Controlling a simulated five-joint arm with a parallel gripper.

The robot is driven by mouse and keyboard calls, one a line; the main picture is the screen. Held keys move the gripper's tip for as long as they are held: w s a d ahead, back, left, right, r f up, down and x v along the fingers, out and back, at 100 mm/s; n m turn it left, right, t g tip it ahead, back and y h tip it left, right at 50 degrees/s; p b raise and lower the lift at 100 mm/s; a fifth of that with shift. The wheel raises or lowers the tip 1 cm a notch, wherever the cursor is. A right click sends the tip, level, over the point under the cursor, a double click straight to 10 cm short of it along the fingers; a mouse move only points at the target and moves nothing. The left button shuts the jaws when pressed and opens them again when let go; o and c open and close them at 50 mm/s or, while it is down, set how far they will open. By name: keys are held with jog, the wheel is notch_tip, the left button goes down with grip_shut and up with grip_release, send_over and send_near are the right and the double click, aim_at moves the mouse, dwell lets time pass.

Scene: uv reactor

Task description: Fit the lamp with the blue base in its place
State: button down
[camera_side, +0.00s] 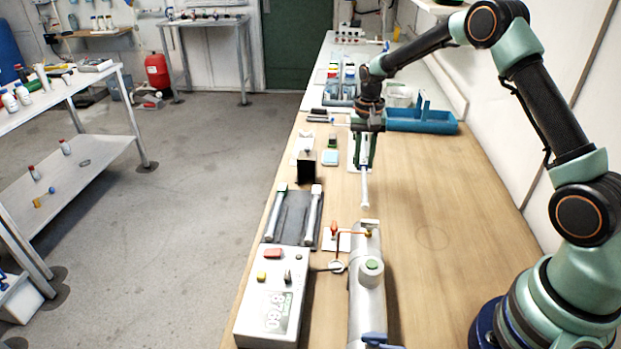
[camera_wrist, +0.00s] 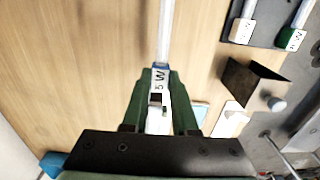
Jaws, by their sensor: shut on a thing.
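My gripper (camera_side: 364,160) is shut on a lamp with a slim white tube (camera_side: 365,192), held tube-down above the bench. In the wrist view the green fingers of my gripper (camera_wrist: 158,82) clamp its white base, marked "5 W", which has a blue band (camera_wrist: 161,67); the tube runs away from the fingers. The grey steel reactor cylinder (camera_side: 366,300) lies in front of the lamp in the side view, its far end close to the tube tip in the picture. Whether they touch cannot be told. The cylinder's opening is not clearly visible.
A dark rack (camera_side: 294,222) left of the cylinder holds two lamps, one green-based and one white-based. A control box (camera_side: 272,300) stands in front of it. A black holder (camera_side: 305,166) and a blue tray (camera_side: 440,124) stand farther back. The bench right of the cylinder is clear.

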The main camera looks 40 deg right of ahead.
aim_at(366, 202)
jog(key=shift+s+a, duration=1.35)
jog(key=shift+s, duration=0.05)
jog(key=shift+s+a, duration=4.7)
dwell(1.9)
